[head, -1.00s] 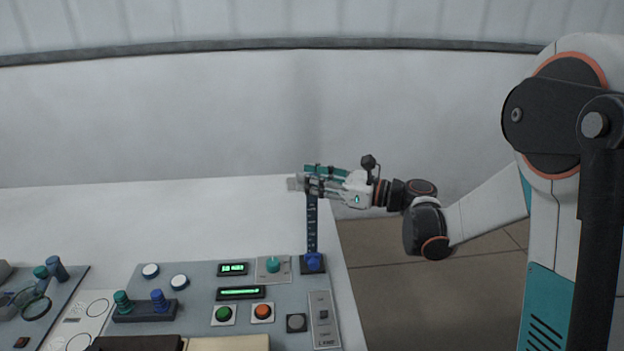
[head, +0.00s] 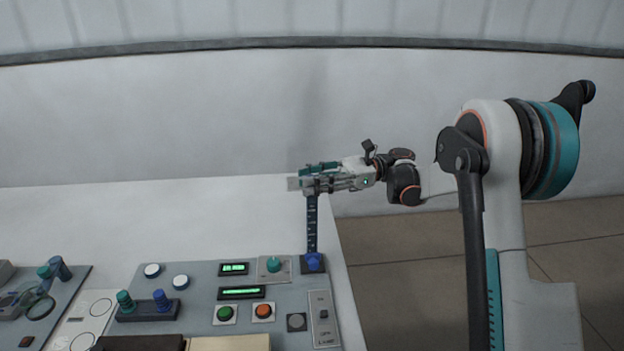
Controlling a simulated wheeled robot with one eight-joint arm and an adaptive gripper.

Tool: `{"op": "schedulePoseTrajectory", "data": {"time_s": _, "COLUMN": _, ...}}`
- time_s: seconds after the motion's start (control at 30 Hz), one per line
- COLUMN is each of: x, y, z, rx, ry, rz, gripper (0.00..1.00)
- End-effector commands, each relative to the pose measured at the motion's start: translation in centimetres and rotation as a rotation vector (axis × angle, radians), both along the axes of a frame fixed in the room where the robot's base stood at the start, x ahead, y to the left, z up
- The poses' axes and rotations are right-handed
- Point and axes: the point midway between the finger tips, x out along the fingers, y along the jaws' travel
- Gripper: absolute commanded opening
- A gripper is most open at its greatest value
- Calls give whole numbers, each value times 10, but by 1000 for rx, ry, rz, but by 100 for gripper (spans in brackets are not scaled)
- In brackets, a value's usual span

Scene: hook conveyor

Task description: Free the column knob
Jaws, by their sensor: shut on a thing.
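A dark blue column (head: 312,225) with pale scale marks stands upright at the back right corner of the grey panel. A bright blue knob (head: 313,262) sits at its foot. My gripper (head: 309,184) reaches in from the right at the column's top and is shut on a part there. The fingers hide most of that part, so its shape is unclear. A small pale grey block (head: 293,184) shows just left of the fingertips. A teal piece (head: 320,168) shows along the top of the gripper.
The grey panel (head: 205,270) carries a teal knob (head: 273,264), a green button (head: 224,313), an orange button (head: 263,311), green displays and a lamp switch (head: 323,315). A second panel with a ring stands at left. The white table (head: 150,215) behind is clear.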

Motion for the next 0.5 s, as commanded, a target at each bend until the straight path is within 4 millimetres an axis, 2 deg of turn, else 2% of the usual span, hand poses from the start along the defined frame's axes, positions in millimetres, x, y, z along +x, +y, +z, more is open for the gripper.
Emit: {"op": "schedulePoseTrajectory", "data": {"time_s": 0.5, "x": 0, "y": 0, "z": 0, "rx": 1, "ry": 0, "rz": 31, "gripper": 6}}
